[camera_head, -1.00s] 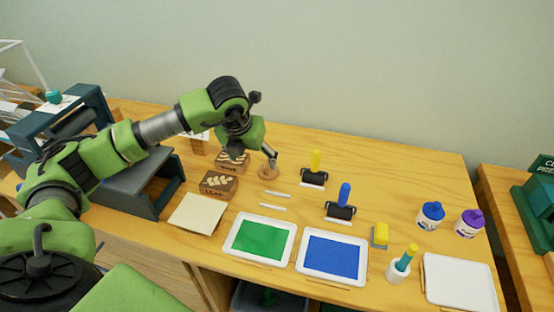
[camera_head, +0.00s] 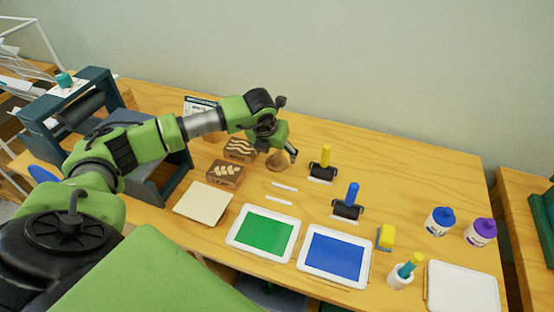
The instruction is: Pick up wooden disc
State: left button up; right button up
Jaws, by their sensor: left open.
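The wooden disc (camera_head: 277,164) lies on the wooden table (camera_head: 415,185), just right of the carved blocks. My right gripper is not in view.
Two carved blocks (camera_head: 226,174) stand close left of the disc. A yellow-handled roller (camera_head: 325,158) stands to its right. A green tray (camera_head: 263,234), a blue tray (camera_head: 335,256) and two white sticks (camera_head: 284,187) lie in front. The back right of the table is clear.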

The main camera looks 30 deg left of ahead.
aim_at(276, 155)
pick_arm(q)
jog(key=shift+w+p+x, duration=0.2)
jog(key=shift+p+x, duration=0.5)
jog(key=shift+x, duration=1.65)
jog(key=shift+a+r, duration=0.1)
jog(key=shift+a, duration=0.1)
jog(key=c, duration=1.2)
